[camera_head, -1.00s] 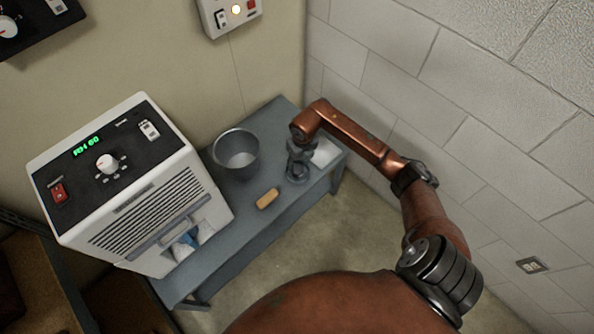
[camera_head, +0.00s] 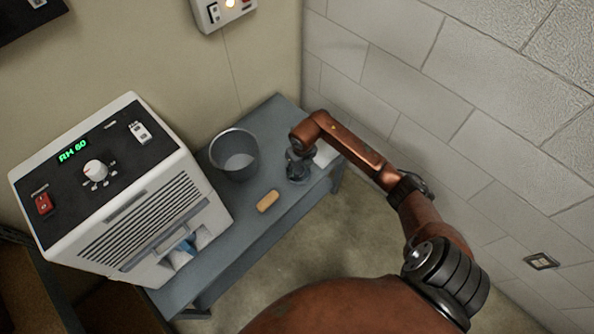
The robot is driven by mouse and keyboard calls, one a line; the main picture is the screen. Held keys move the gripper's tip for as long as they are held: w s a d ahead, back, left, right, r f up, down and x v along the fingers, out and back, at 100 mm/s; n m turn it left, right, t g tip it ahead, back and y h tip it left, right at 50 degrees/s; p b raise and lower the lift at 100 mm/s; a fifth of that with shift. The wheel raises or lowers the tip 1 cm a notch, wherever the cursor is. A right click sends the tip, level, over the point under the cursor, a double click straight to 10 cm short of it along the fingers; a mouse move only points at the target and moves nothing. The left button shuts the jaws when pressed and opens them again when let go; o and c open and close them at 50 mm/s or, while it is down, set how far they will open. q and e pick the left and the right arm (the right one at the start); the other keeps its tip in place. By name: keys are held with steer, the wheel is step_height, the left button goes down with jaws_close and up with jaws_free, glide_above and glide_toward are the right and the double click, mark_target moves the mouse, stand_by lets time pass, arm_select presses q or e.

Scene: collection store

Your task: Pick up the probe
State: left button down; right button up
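My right arm reaches down from the right over the far right end of the grey-blue bench (camera_head: 232,246). Its dark gripper (camera_head: 298,178) points down close to the bench top, small and dark against it. I cannot make out its fingers or whether anything is between them. I cannot pick out a probe for certain; it may be hidden under the gripper. A small tan, round-ended block (camera_head: 267,201) lies on the bench, left of and nearer than the gripper, apart from it. My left gripper is not in view.
A grey metal bucket (camera_head: 225,146) stands left of the gripper. A white machine (camera_head: 165,215) with a green "RH 60" display fills the bench's left end. A pale flat item (camera_head: 326,154) lies beside the gripper. A block wall (camera_head: 400,90) rises to the right.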

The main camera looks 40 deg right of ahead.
steer(key=shift+c, duration=0.3)
steer(key=c, duration=0.9)
steer(key=shift+r, duration=0.15)
